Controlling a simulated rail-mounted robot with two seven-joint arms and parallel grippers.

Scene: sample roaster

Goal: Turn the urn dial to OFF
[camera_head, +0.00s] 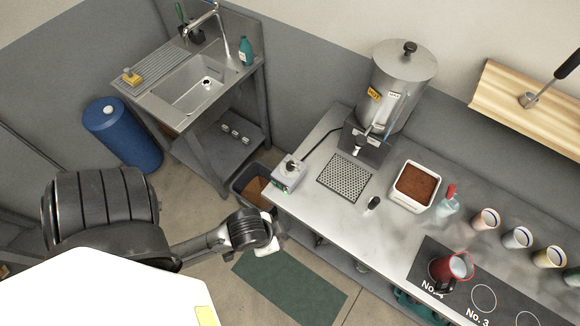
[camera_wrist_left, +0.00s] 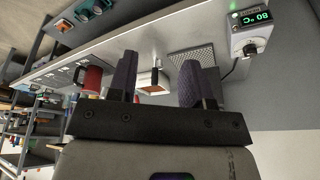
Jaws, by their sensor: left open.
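The urn (camera_head: 400,90) is a steel cylinder with a lid and tap at the back of the counter. Its control box (camera_head: 289,175) sits at the counter's left end, joined by a dark cable. The box also shows in the left wrist view (camera_wrist_left: 262,22), at the upper right, with a green display reading about 80 °C. The dial (camera_wrist_left: 250,48) is on the box's face; its pointer setting is too small to read. My left gripper (camera_wrist_left: 158,80) is open and empty, apart from the box. In the head view its wrist is left of and below the box, off the counter. My right gripper is not in view.
A perforated drip tray (camera_head: 345,177) lies right of the box. Beyond are a white container of brown grounds (camera_head: 401,186), several cups and a red pitcher (camera_head: 446,270). A bin (camera_head: 250,184) stands beside the counter's left end. The floor around the green mat (camera_head: 290,287) is clear.

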